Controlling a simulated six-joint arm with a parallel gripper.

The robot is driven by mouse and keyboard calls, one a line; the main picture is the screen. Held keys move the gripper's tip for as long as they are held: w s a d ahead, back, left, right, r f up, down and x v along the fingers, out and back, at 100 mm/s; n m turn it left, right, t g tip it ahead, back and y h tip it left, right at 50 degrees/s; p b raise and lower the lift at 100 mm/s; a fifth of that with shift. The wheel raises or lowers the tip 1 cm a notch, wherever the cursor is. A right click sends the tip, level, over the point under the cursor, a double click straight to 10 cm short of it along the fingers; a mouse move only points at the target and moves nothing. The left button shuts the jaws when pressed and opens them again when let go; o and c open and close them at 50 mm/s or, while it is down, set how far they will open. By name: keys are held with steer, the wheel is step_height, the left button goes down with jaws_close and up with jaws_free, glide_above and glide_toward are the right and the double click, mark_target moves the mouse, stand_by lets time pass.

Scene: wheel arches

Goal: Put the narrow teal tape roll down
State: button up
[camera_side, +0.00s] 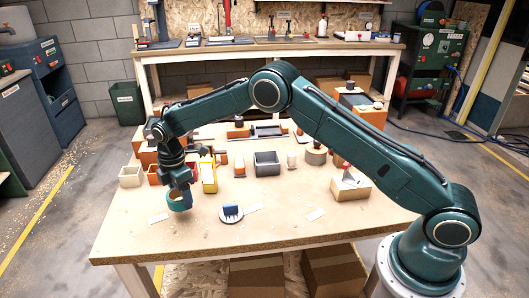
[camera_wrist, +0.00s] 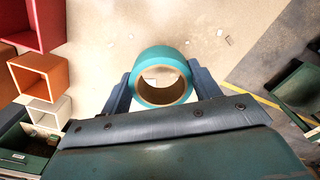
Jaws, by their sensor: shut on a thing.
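The narrow teal tape roll (camera_wrist: 162,58) is a ring with a brown inner core, and the tabletop shows through its hole in the wrist view. My gripper (camera_wrist: 158,80) is shut on it, with a blue-grey finger on each side of the ring. In the side view the roll (camera_side: 175,206) shows at the tip of my gripper (camera_side: 181,196), low over the left part of the table. I cannot tell whether the roll touches the table. The fingers hide part of it in the side view.
A round plate with a blue piece (camera_side: 231,211) lies to the right. The table (camera_side: 150,240) is clear toward its front left edge.

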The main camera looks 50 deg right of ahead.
mark_target(185, 214)
steer(key=shift+f, duration=0.2)
steer(key=shift+f, duration=2.05)
steer(key=shift+f, duration=0.1)
steer(key=o, duration=1)
steer(key=shift+c, duration=0.2)
step_height(185, 214, up, 12)
steer(key=shift+r, duration=0.15)
